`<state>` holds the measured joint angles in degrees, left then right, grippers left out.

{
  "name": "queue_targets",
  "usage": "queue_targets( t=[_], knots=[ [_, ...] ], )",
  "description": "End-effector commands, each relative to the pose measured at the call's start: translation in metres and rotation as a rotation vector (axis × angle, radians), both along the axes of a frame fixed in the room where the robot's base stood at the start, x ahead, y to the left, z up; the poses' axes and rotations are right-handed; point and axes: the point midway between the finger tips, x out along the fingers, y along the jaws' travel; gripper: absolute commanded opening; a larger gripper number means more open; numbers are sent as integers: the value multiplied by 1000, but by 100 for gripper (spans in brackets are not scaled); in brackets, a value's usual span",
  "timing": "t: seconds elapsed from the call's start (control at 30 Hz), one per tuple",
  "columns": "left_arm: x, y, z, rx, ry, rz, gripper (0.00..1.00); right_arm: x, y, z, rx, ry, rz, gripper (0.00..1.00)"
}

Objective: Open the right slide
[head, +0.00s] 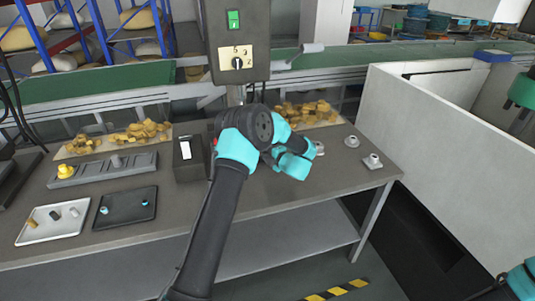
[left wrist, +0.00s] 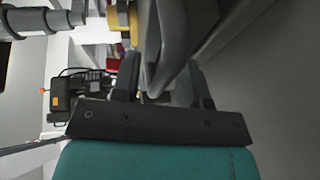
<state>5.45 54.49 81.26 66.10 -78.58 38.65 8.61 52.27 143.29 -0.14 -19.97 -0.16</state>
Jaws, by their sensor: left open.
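My left arm reaches over the table in the head view, its teal wrist (head: 290,160) just in front of the right heap of yellow pieces (head: 308,112). The gripper's fingers are mostly hidden behind the wrist there. In the left wrist view my left gripper (left wrist: 163,84) is open, its two dark fingers spread. A dark grey curved edge (left wrist: 152,55) runs between and beyond the fingers; I cannot tell whether they touch it. I cannot pick out the right slide with certainty. My right gripper is not seen.
A control box (head: 238,45) with a green switch stands behind my arm. A white tray (head: 53,221) and a black tray (head: 125,207) lie at the left. A small flanged metal piece (head: 372,162) sits near the table's right end, beside a white wall (head: 455,150).

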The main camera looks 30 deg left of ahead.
Motion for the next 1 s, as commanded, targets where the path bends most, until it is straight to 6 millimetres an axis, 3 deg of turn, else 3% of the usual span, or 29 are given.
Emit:
queue_targets(
  t=[0.23, 0.63, 1.0],
  knots=[
    [0, 0, 0, 0, 0, 0, 38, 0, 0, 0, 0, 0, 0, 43],
    [0, 0, 0, 0, 0, 0, 0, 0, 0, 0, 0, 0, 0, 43],
    [0, -1, 0, 0, 0, 0, 0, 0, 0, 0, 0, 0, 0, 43]
  ],
)
